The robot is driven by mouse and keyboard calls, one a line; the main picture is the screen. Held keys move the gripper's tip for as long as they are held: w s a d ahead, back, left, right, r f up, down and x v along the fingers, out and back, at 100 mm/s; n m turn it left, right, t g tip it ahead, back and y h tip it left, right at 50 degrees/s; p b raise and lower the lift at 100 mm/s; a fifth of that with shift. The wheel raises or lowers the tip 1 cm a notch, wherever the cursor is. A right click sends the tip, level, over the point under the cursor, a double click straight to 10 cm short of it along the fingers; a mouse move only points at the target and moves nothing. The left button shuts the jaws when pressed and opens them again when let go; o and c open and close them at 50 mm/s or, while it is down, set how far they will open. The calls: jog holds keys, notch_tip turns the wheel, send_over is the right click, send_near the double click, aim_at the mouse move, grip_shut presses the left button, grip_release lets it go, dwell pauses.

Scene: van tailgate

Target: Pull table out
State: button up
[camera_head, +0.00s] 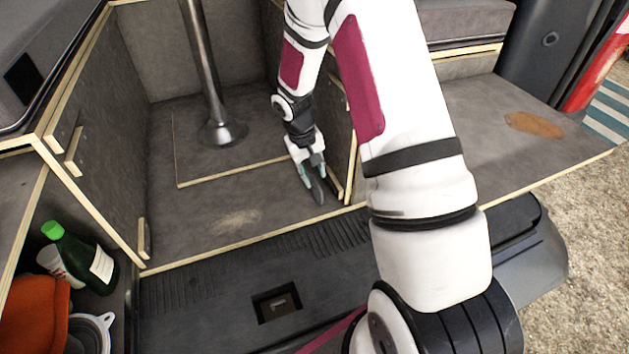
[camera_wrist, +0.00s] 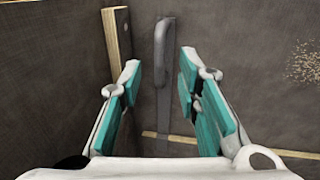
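No tabletop is clearly recognisable. A metal pole (camera_head: 203,65) with a round flared foot stands on the grey floor between the side walls. My gripper (camera_head: 310,175) is low at the right side of this space, close to the right wall. In the wrist view, my gripper (camera_wrist: 160,65) has its fingers apart.
Wood-edged side panels (camera_head: 112,165) bound the space. A green bottle (camera_head: 85,255), an orange item (camera_head: 35,310) and a white funnel-like item (camera_head: 92,330) sit at lower left. A black bumper (camera_head: 220,315) lies in front.

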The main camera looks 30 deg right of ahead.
aim_at(317, 184)
jog(key=shift+d+f, duration=0.2)
jog(key=shift+f, duration=0.6)
jog(key=shift+d+f, duration=0.15)
jog(key=shift+f, duration=0.6)
jog(key=shift+s, duration=0.1)
grip_shut()
